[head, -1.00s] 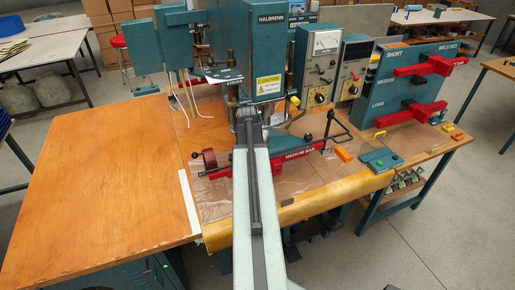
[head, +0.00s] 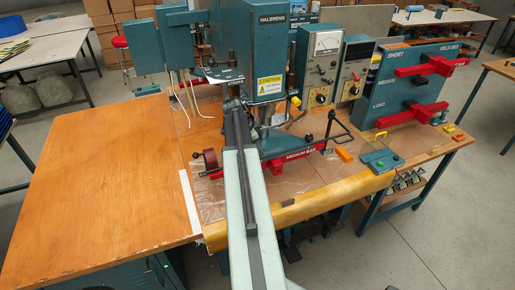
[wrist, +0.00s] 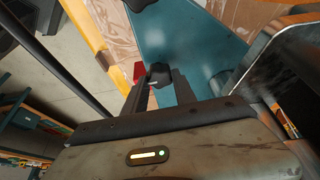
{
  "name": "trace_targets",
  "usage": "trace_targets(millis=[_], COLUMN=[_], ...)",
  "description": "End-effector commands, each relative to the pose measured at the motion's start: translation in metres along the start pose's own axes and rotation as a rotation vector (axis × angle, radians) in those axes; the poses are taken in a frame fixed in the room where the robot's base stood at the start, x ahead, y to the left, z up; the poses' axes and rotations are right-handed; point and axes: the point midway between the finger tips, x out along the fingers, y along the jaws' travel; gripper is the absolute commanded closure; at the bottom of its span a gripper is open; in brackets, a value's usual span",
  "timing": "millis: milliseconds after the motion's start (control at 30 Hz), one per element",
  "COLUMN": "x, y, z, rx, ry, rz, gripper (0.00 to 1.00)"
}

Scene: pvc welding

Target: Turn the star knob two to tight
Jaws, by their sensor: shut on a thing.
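A black star knob (wrist: 159,74) sits between the two dark fingers of my gripper (wrist: 158,82) in the wrist view, beside a teal plate (wrist: 190,45). The fingers are shut on this knob. A second black star knob (wrist: 140,4) shows at the top edge of the wrist view, farther along the plate and apart from the fingers. In the head view my arm reaches up to the teal welding press (head: 268,50); my fingers and the held knob cannot be made out there. The knob's turn angle cannot be read.
The red medium bar (head: 300,155) lies under the press. A bar rack (head: 400,85) with red bars stands at the right, beside the control boxes (head: 318,68). The wooden table (head: 90,170) at the left is clear.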

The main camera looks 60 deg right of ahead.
Motion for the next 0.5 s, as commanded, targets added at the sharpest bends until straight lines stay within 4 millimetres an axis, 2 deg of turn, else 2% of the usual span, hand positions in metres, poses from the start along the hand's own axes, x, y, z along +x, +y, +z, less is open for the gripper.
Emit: trace_targets(millis=[500], x=[0.0], y=[-0.0003], z=[0.0001], rx=[0.059], ry=[-0.001], rz=[0.024], gripper=[1.0])
